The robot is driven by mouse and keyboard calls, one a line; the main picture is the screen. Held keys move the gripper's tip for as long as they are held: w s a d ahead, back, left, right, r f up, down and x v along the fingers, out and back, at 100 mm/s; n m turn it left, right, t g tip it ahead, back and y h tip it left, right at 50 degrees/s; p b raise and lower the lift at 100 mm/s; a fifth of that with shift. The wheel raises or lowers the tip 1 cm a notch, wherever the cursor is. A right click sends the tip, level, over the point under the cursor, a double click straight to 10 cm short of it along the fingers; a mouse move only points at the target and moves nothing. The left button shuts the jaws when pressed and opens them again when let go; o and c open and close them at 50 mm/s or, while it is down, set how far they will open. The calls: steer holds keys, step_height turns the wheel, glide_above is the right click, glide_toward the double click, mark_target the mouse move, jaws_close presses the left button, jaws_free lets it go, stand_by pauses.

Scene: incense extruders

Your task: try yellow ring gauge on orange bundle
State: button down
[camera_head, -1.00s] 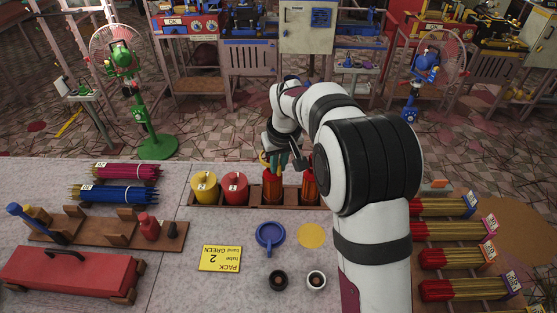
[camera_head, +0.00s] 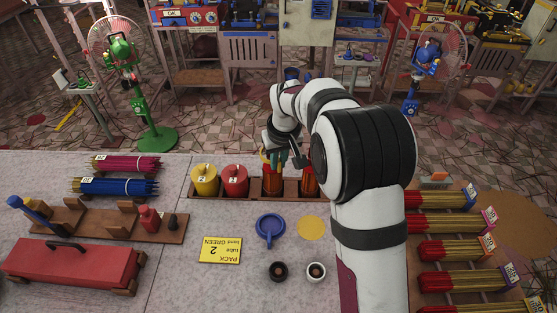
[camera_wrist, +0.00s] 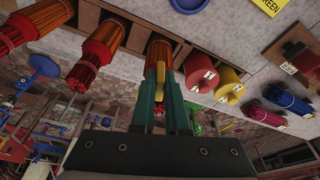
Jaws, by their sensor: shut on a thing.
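My gripper (camera_wrist: 160,92) is shut on the yellow ring gauge (camera_wrist: 160,77), of which a narrow yellow part shows between the teal fingers. In the head view my gripper (camera_head: 274,160) is over the left visible orange bundle (camera_head: 273,184), which stands upright in the wooden rack. That orange bundle (camera_wrist: 158,52) also shows straight beyond the fingertips in the wrist view. The fingers hide the ring, so I cannot tell whether it is around the bundle or just above it. Another orange bundle (camera_head: 308,185) stands to the right, partly behind my arm.
Yellow (camera_head: 204,180) and red (camera_head: 235,180) cylinders stand left in the rack (camera_head: 258,193). A blue ring with a handle (camera_head: 270,228) and a flat yellow disc (camera_head: 311,229) lie in front. More orange bundles (camera_wrist: 98,55) show in the wrist view. Red-and-yellow bundles (camera_head: 450,224) lie at right.

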mark_target(279, 171)
steer(key=shift+s+x, duration=0.25)
steer(key=shift+x, duration=0.85)
steer(key=shift+s+x, duration=0.25)
steer(key=shift+x, duration=0.85)
steer(key=shift+d+f, duration=0.1)
steer(key=shift+d, duration=0.1)
steer(key=shift+w+a+r+v, duration=0.15)
steer(key=shift+w+v, duration=0.25)
steer(key=shift+v, duration=1.4)
steer(key=shift+w+a+r+v, duration=0.15)
steer(key=shift+w+v, duration=0.25)
steer(key=shift+v, duration=1.4)
steer(key=shift+w+a+v, duration=0.15)
steer(key=shift+w+v, duration=0.25)
steer(key=shift+v, duration=1.35)
